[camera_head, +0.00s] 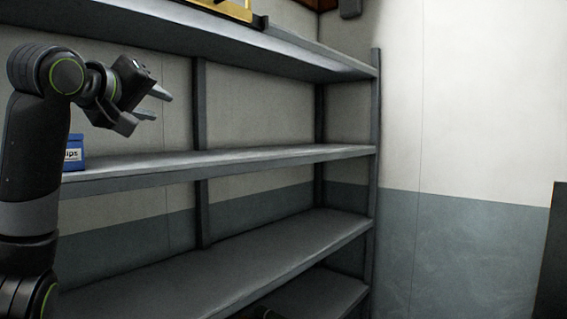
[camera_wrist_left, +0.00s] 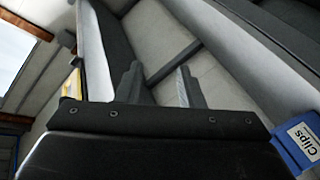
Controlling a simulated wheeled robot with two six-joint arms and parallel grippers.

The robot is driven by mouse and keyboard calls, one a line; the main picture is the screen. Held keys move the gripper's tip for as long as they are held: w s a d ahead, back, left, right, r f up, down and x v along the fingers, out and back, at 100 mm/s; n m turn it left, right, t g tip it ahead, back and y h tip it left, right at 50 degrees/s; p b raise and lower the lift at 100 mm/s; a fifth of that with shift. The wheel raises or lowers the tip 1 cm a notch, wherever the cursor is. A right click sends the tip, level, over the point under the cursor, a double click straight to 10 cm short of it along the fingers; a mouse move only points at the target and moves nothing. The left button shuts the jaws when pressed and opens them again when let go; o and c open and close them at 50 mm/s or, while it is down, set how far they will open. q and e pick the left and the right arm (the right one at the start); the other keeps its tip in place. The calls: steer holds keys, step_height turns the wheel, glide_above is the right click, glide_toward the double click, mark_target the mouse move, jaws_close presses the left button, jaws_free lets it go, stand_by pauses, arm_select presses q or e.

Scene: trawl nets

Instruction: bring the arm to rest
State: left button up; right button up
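My left arm rises along the left side of the head view. Its gripper (camera_head: 157,105) is raised in front of the shelving unit, between the top board and the middle board. Its two fingers stand apart with nothing between them. The left wrist view also shows the fingers of the left gripper (camera_wrist_left: 160,82) apart and empty, with shelf parts and wall behind. My right gripper is in neither view.
The grey shelving unit (camera_head: 260,158) has mostly bare boards. A blue box labelled "Clips" (camera_wrist_left: 305,145) stands on the middle board (camera_head: 75,153), partly hidden by my left arm. A yellow-framed thing (camera_head: 236,8) is on the top board. A dark panel (camera_head: 553,260) stands at the right edge.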

arm_select(q)
steer(key=w+a+f+m+g+y, duration=0.1)
steer(key=w+f, duration=0.2)
steer(key=f, duration=0.8)
steer(key=w+f+g+y, duration=0.1)
steer(key=w+f+g, duration=0.1)
steer(key=f, duration=0.9)
steer(key=s+a+f+m+g+y, duration=0.1)
steer(key=s+f, duration=0.2)
steer(key=f, duration=0.9)
steer(key=s+a+f+m+g, duration=0.1)
steer(key=s+f, duration=0.1)
steer(key=f, duration=1.1)
steer(key=s+a+f+m+g+y, duration=0.15)
steer(key=s+f+g, duration=0.25)
steer(key=s+f, duration=1.5)
steer(key=s+a+f+g+y, duration=0.15)
steer(key=s+f, duration=0.25)
steer(key=s, duration=0.7)
steer(key=s+a+f+g, duration=0.1)
steer(key=s+f+g, duration=0.15)
steer(key=s, duration=0.75)
step_height(320, 180, down, 24)
steer(key=a, duration=0.1)
steer(key=s+d+f+g+h, duration=0.1)
steer(key=s+f+g, duration=0.1)
steer(key=s+f, duration=1.3)
steer(key=shift+f+m, duration=0.45)
steer(key=shift+f, duration=0.5)
